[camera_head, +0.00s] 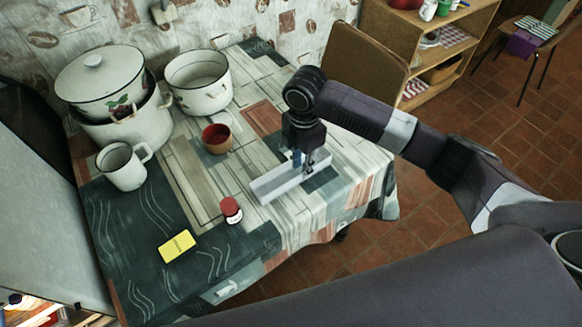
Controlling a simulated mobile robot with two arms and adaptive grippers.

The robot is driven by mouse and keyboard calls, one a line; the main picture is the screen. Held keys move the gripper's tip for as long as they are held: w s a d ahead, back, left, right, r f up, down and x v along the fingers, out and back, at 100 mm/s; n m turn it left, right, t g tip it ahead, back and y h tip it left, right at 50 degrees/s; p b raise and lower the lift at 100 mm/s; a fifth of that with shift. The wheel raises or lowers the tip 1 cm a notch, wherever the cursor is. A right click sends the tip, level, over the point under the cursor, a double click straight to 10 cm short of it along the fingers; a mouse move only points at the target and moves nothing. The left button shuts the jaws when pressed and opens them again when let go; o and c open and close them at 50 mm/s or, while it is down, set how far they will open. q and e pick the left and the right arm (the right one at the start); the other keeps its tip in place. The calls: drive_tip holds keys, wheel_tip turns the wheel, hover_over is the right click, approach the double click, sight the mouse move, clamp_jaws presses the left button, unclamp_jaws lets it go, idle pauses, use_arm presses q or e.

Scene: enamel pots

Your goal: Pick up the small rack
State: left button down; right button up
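The small rack (278,184) is a long, low, light grey piece on the patterned tablecloth, right of the table's middle. My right gripper (307,166) points down at its right end, with the fingers at or very close to the rack. The fingers are small and dark here and overlap the rack, so I cannot tell whether they are closed on it. The rack looks level and seems to rest on the cloth. My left gripper is not in view.
A red-brown bowl (217,139), a red-capped jar (231,210) and a yellow box (177,246) stand left of the rack. Enamel pots (199,82) and a white mug (123,166) are farther left. A chair (364,62) stands behind my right arm.

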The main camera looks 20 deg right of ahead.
sight(299, 177)
drive_tip(key=shift+s+a+f, duration=0.1)
drive_tip(key=shift+s+f, duration=0.1)
drive_tip(key=shift+f, duration=0.2)
drive_tip(key=f, duration=0.2)
drive_tip(key=f+p, duration=0.1)
drive_tip(key=f, duration=0.1)
drive_tip(key=shift+w+a+f, duration=0.1)
drive_tip(key=shift+w+a, duration=0.15)
drive_tip(key=shift+w, duration=0.1)
drive_tip(key=shift+f, duration=0.4)
drive_tip(key=shift+s, duration=0.1)
clamp_jaws()
